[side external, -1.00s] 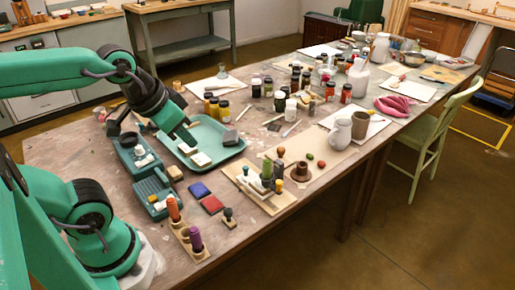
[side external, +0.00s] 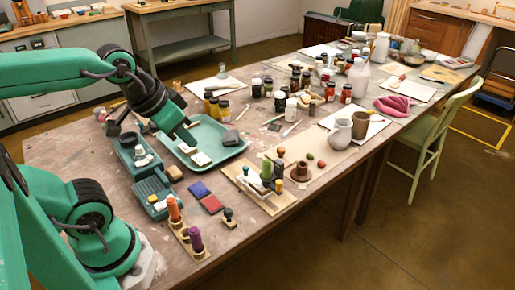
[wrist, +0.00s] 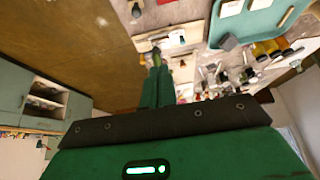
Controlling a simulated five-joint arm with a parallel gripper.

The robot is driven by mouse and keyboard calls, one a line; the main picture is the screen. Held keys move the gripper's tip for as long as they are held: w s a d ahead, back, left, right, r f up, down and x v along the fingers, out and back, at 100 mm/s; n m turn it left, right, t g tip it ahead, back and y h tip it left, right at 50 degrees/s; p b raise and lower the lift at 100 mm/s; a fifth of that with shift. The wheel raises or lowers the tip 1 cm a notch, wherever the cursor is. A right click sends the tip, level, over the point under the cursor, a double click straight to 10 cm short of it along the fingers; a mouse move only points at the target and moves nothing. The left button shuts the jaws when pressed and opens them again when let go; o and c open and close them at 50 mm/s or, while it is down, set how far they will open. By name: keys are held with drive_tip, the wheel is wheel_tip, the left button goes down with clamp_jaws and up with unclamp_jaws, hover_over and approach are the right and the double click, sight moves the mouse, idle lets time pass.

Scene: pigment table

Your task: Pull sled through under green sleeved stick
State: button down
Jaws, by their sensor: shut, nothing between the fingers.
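The green sleeved stick (side external: 267,168) stands upright on a pale wooden board (side external: 285,203) near the table's front edge. A white piece that looks like the sled (side external: 256,183) lies low beside the stick, among other upright pegs. I cannot tell whether any of it is under the stick. My gripper (side external: 188,138) is shut and empty above the teal tray, to the left of the board and apart from it. In the wrist view its closed fingers (wrist: 157,72) point towards the board, where the white piece (wrist: 170,39) shows beyond the tips.
The teal tray (side external: 232,153) holds pale blocks and a grey block. Blue and red pads (side external: 211,204), a small stamp (side external: 229,218) and a rack with orange and purple handles (side external: 187,238) stand left of the board. Jars crowd behind.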

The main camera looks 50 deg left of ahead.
drive_tip(key=c, duration=1.3)
unclamp_jaws()
drive_tip(key=shift+w, duration=0.15)
drive_tip(key=shift+c, duration=0.2)
drive_tip(key=m+g, duration=0.6)
drive_tip(key=m, duration=0.3)
hover_over(246, 167)
wheel_tip(246, 167, down, 14)
drive_tip(key=shift+a+r, duration=0.1)
drive_tip(key=shift+r, duration=0.05)
drive_tip(key=shift+f, duration=3.85)
